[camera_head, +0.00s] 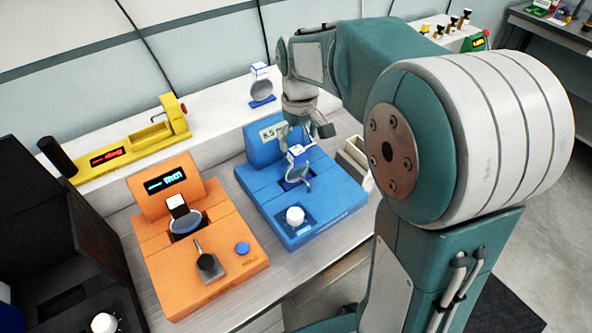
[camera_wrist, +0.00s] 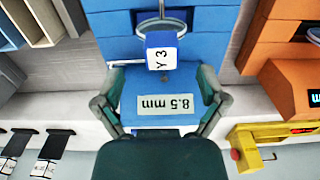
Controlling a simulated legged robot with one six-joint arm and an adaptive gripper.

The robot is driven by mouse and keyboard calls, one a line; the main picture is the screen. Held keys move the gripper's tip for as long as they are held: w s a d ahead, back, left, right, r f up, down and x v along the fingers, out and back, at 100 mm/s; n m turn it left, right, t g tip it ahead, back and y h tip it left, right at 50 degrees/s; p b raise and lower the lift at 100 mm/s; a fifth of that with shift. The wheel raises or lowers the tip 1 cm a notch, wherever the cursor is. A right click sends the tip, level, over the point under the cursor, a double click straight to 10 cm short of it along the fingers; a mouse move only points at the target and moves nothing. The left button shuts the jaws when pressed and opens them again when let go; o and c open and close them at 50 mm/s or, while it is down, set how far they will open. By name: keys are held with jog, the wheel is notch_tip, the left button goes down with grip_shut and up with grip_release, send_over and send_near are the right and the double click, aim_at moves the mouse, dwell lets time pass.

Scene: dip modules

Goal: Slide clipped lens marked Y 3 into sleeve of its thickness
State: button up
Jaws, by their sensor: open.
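The clip marked Y 3 (camera_wrist: 161,52), a white and blue block, holds a round lens (camera_wrist: 160,22) on the blue device. In the head view the clip (camera_head: 298,153) and clear lens (camera_head: 298,178) sit over the device's dark slot. My gripper (camera_wrist: 160,68) is open, with one finger on each side of the clip and a gap on both sides. It also shows in the head view (camera_head: 304,136), just above and behind the clip. The blue device (camera_head: 335,190) carries a plate reading 8.5 mm (camera_wrist: 158,104). A beige slotted holder (camera_head: 354,158) stands to its right; its markings are not readable.
An orange device (camera_head: 230,250) with a lit display holds another lens (camera_head: 186,222) with a white and black clip. A yellow gauge (camera_head: 120,150) and another clipped lens (camera_head: 261,92) are on the back ledge. A black unit (camera_head: 50,225) stands at left.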

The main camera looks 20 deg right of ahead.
aim_at(296, 150)
jog(key=f, duration=0.4)
jog(key=shift+w+a, duration=0.2)
jog(key=shift+a, duration=0.05)
jog(key=shift+d+f, duration=0.15)
jog(key=shift+f, duration=0.35)
grip_shut()
